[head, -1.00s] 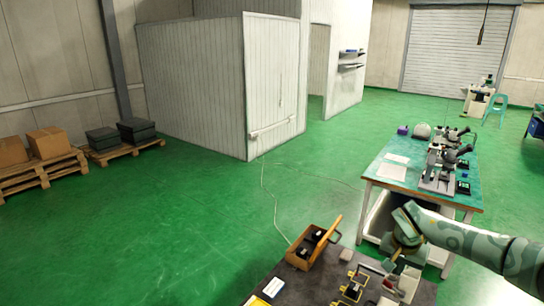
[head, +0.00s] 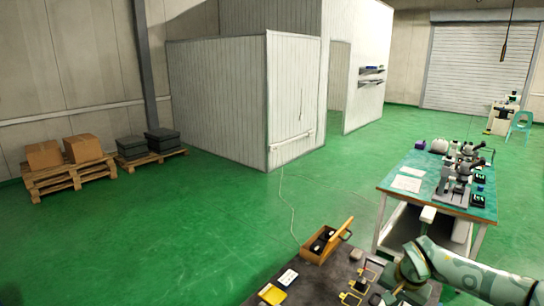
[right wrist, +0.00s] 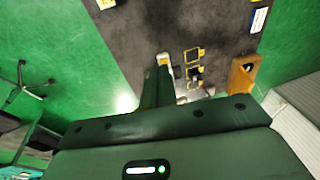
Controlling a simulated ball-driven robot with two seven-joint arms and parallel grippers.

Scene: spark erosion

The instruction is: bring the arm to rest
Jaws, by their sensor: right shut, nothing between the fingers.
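My right arm comes in from the lower right of the head view, over the right end of the dark bench (head: 300,270). Its gripper is mostly hidden at the bottom edge there. In the right wrist view the green fingers of my right gripper (right wrist: 158,72) are together with nothing between them, above the bench top (right wrist: 140,30). My left arm is not in view.
A green-topped table (head: 410,195) with microscopes (head: 455,178) stands behind my right arm. The green floor (head: 200,230) at left is clear.

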